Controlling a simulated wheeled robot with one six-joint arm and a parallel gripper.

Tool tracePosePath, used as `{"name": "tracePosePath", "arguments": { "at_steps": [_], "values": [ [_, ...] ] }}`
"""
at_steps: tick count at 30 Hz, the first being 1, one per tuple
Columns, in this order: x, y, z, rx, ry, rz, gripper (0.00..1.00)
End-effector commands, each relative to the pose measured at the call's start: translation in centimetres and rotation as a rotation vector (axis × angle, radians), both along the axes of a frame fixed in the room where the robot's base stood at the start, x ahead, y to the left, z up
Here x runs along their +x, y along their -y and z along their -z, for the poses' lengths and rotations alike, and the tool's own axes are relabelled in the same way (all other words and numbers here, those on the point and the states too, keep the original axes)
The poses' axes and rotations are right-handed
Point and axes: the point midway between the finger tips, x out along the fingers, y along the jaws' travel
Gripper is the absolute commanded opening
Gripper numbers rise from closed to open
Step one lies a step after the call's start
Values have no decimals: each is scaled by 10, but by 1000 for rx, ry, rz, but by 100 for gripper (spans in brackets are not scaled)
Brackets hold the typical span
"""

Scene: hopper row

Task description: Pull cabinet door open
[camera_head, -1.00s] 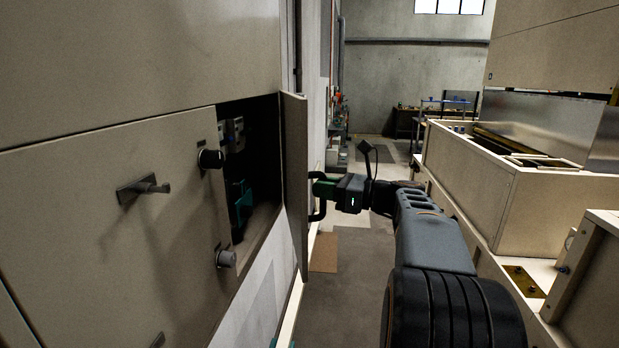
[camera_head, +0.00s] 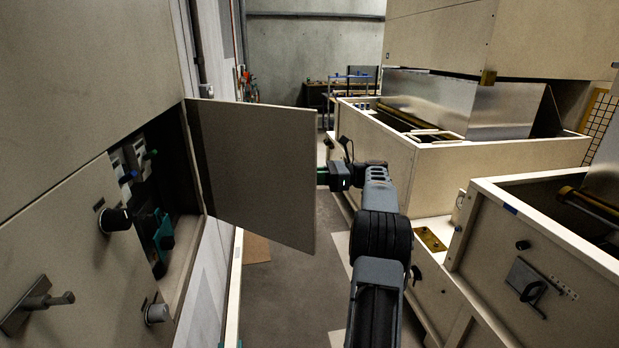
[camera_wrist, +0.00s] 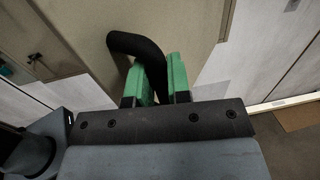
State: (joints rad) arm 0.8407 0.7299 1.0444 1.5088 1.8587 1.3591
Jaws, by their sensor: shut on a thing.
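The cabinet door (camera_head: 255,170) is a beige panel that stands swung well out from the cabinet (camera_head: 60,200) in the head view. Behind it the opening shows switches and teal parts (camera_head: 162,232). My gripper (camera_head: 323,177) is at the door's outer edge, partly hidden behind the panel. In the wrist view, the green fingers of my gripper (camera_wrist: 162,78) are shut on the black curved door handle (camera_wrist: 137,46). The handle is hidden behind the door in the head view.
Beige hopper units (camera_head: 430,165) line the right side, with another open box (camera_head: 560,240) nearer. A narrow grey floor aisle (camera_head: 300,235) lies between the cabinet and these units. Knobs (camera_head: 115,219) and a lever handle (camera_head: 40,299) jut from the cabinet front.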

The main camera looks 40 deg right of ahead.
Motion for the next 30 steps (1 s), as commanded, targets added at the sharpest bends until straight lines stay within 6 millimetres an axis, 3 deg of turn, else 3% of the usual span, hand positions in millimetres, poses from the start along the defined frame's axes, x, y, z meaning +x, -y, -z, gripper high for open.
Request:
{"name": "tracePosePath", "arguments": {
  "at_steps": [24,25,30],
  "values": [
    [9,5,-3,1,6,-63,0],
    [9,5,-3,1,6,-63,21],
    [9,6,-2,1,4,-61,37]
  ]
}}
